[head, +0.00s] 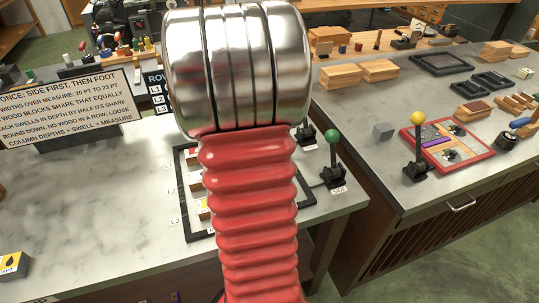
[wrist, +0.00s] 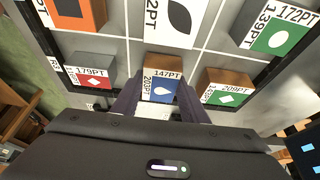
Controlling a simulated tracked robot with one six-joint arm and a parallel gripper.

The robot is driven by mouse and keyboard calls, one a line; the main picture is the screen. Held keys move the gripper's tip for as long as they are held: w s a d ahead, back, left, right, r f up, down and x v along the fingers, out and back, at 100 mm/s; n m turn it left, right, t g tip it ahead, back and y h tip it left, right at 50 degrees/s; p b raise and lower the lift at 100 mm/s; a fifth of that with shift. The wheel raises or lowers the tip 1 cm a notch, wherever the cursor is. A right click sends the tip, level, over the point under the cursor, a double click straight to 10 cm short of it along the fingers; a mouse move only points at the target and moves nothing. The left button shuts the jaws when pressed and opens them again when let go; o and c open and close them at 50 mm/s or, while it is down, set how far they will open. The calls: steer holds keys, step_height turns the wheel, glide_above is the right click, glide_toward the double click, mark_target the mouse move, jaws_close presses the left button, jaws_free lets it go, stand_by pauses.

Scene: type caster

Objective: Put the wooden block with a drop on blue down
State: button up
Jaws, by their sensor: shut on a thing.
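The wooden block with a white drop on blue (wrist: 161,90), marked 147PT and 203PT, is between the two dark fingers of my gripper (wrist: 161,97) in the wrist view. My gripper is shut on it. It is at the black-framed grid tray, level with the near blocks; I cannot tell whether it touches the tray floor. In the head view my red arm hides the gripper, this block and most of the tray (head: 185,160).
In the wrist view a red diamond block (wrist: 90,75) is left of the held block and a green diamond block (wrist: 226,88) is right, both close. A green circle block (wrist: 277,35) lies beyond. In the head view a green-knobbed lever (head: 333,160) stands right of the tray.

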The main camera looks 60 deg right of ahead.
steer(key=o, duration=1)
steer(key=shift+o, duration=0.2)
steer(key=shift+r, duration=0.1)
steer(key=v, duration=1.2)
